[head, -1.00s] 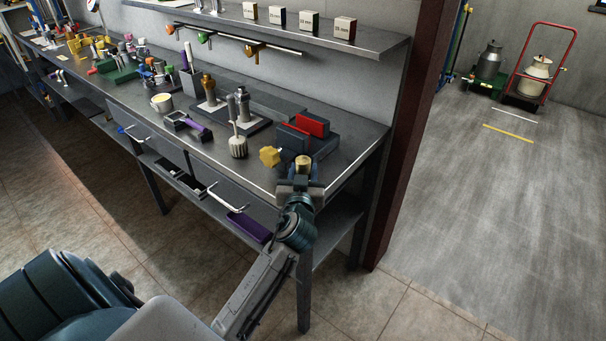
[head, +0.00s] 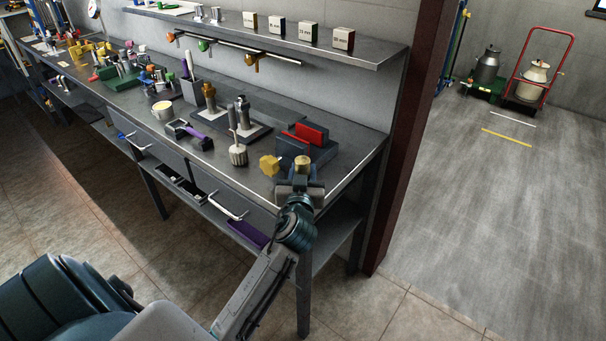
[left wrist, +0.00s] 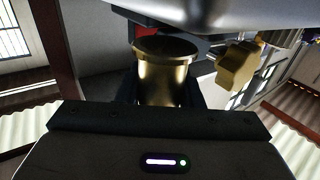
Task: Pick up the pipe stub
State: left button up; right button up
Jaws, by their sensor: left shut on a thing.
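The pipe stub is a short brass tube with a flared rim (left wrist: 165,75), held upright in front of the left wrist camera. In the head view the stub (head: 303,161) shows as a small brass top at the near right end of the bench, just in front of the vice. My left gripper (head: 301,175) is shut on the stub; its fingers are mostly hidden. The dark vice (head: 318,153) has a red jaw (head: 310,132) and a yellow knob (head: 269,165) beside the stub. Whether the stub touches the vice I cannot tell. My right gripper is not in view.
The grey bench (head: 225,174) runs to the far left. A shelf (head: 370,58) hangs above. Open floor lies right of the red-brown post (head: 412,130).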

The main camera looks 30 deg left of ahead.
pick_arm(q)
jog(key=s+a+r+v, duration=0.1)
jog(key=r+v, duration=0.1)
jog(key=v, duration=1.4)
jog(key=w+d+f+m+t+h, duration=0.1)
jog(key=d+f+m+t+h, duration=0.1)
jog(key=d+f+m+h, duration=0.3)
jog(key=shift+d+f+m+h, duration=0.25)
jog(key=shift+d+m+h, duration=0.15)
jog(key=shift+d+h, duration=1.6)
jog(key=shift+w+d, duration=0.1)
